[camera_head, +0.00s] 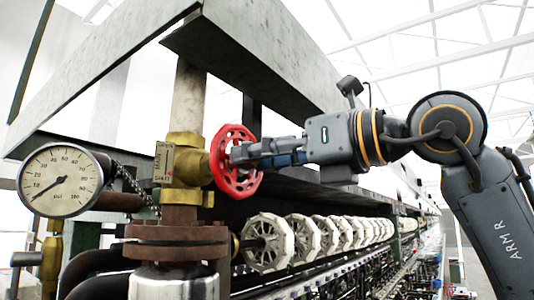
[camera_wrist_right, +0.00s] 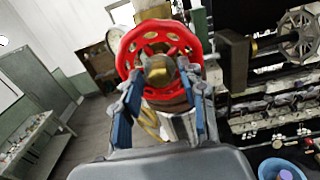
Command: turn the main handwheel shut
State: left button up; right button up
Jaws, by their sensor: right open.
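The red handwheel (camera_head: 222,172) stands upright on a brass valve body (camera_head: 188,168) in the head view. In the right wrist view the handwheel (camera_wrist_right: 131,50) is straight ahead, with its brass hub (camera_wrist_right: 158,72) in the middle. My right gripper (camera_head: 240,152) reaches in from the right with its fingertips at the wheel's face. In the wrist view its two blue-padded fingers are spread apart below and either side of the hub, with nothing clamped between them. Whether they touch the wheel I cannot tell. My left gripper is not in view.
A round pressure gauge (camera_head: 60,181) is left of the valve, its needle pointing lower left. A rusty flange (camera_head: 176,240) sits below. White octagonal reels (camera_head: 268,242) run along the machine. A grey beam (camera_head: 255,50) hangs above. A blue bucket (camera_wrist_right: 280,169) is at lower right.

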grip_shut()
jog(key=m+b, duration=0.1)
jog(key=m, duration=0.2)
jog(key=shift+b, duration=0.4)
grip_release()
jog(key=shift+a, duration=0.1)
jog(key=b+v, duration=0.2)
jog(key=v, duration=0.5)
